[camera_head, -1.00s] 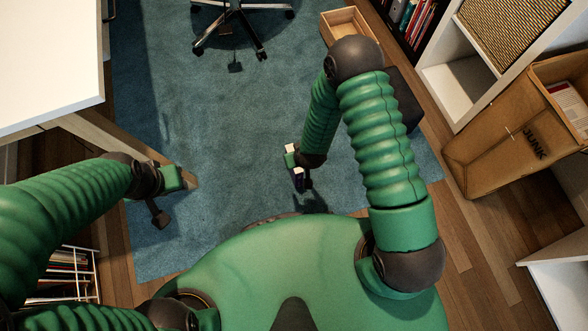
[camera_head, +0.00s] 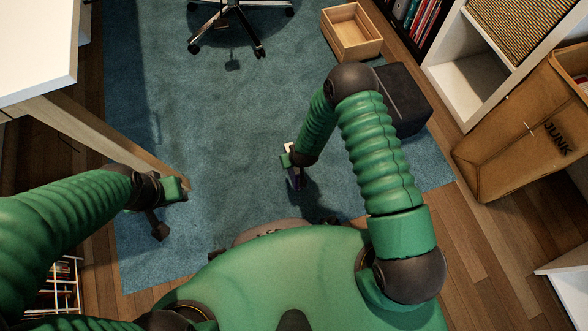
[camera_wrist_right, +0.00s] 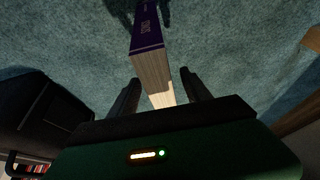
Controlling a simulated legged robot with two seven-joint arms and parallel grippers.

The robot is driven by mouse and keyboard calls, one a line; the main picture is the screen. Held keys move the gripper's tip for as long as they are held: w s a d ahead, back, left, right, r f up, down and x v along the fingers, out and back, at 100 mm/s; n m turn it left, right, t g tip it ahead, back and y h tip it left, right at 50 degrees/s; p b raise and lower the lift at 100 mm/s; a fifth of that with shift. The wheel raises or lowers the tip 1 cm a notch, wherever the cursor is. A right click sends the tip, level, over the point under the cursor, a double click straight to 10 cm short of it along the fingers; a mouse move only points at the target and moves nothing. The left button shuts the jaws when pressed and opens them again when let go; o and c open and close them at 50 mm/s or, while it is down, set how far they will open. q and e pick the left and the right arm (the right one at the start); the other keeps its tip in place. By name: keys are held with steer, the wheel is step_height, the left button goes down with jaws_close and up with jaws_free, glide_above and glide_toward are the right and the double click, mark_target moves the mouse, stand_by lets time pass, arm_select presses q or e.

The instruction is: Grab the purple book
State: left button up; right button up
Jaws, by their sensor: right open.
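The purple book (camera_wrist_right: 147,33) shows in the right wrist view, with its purple cover above and its pale page edges running down between my fingers. My right gripper (camera_wrist_right: 160,80) is open, one finger on each side of the book's near end; whether either finger touches it is unclear. In the head view my right gripper (camera_head: 291,162) is low over the blue carpet with the book (camera_head: 294,180) small and partly hidden at it. My left gripper (camera_head: 174,191) is at the left beside the desk leg, apart from the book; its fingers are too unclear to read.
A white desk (camera_head: 35,45) stands at the left. An office chair base (camera_head: 232,20) is at the top. A wooden box (camera_head: 352,35), a black box (camera_head: 402,98), white shelving (camera_head: 465,80) and a cardboard junk box (camera_head: 520,130) line the right. The middle carpet is clear.

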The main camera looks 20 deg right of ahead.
steer(key=shift+f, duration=0.25)
stand_by(0.3)
steer(key=shift+c, duration=0.5)
jaws_close()
stand_by(0.9)
